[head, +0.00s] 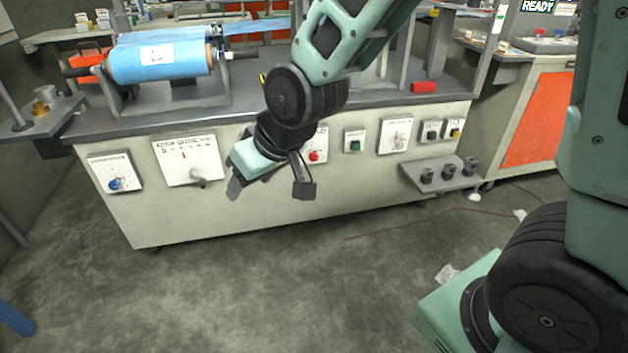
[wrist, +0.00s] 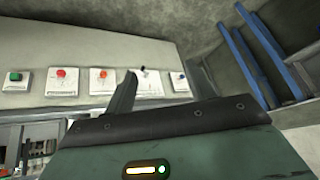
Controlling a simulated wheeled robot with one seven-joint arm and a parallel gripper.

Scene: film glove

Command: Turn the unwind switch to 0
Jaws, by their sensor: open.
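The front panel (head: 225,215) carries several controls; their labels are too small to tell which one is the unwind switch. One plate (head: 172,148) has a printed scale and a grey lever (head: 198,177) near its lower edge. A blue knob (head: 114,184) sits on a dial plate to its left. A plate with a small switch (head: 396,136) is farther right. My gripper (head: 235,187) is open and empty, in front of the panel just right of the lever. In the wrist view, my gripper (wrist: 166,85) has the lever plate (wrist: 150,85) between its fingers, beyond them.
A red button (head: 314,156) and a green button (head: 355,146) are right of my gripper. A shelf (head: 440,177) with dark fittings juts out at the right. The floor (head: 290,285) in front is mostly clear.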

